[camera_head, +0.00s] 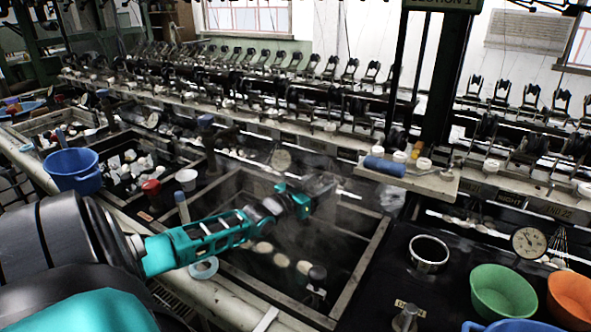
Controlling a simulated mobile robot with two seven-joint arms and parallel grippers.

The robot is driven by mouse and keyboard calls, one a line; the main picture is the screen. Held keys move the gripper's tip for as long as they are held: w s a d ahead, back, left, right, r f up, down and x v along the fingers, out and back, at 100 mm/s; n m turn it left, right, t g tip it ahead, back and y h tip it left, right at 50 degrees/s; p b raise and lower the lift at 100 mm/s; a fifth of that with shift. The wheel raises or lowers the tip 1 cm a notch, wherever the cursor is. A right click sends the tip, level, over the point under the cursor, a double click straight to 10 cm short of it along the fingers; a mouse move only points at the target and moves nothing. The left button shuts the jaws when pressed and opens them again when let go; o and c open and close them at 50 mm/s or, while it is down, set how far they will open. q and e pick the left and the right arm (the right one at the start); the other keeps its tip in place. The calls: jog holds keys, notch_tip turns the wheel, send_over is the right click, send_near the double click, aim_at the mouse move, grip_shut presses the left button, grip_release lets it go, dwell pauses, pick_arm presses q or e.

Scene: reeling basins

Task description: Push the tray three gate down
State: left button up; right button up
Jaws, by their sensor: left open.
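My left arm reaches in from the left, and my left gripper (322,186) is over the far part of the middle basin (366,268). It is open with nothing visible between its fingers. The basin has a pale frame, dark steaming water and several pale cocoons (264,247) afloat. A dark knobbed post (317,276) stands near its front right. I cannot tell which part is the tray three gate; the gripper and arm hide some of the basin's back. My right gripper is not in view.
A blue tub (73,170) and a red cup (151,188) stand left. A blue roll (384,166) lies on the shelf behind. A metal ring pot (429,252), a gauge (529,242), green bowl (503,292) and orange bowl (573,297) are at right. Reeling machinery lines the back.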

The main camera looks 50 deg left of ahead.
pick_arm(q)
jog(key=s+p, duration=0.4)
jog(key=s, duration=0.5)
jog(key=shift+s+d, duration=0.15)
jog(key=shift+d, duration=0.1)
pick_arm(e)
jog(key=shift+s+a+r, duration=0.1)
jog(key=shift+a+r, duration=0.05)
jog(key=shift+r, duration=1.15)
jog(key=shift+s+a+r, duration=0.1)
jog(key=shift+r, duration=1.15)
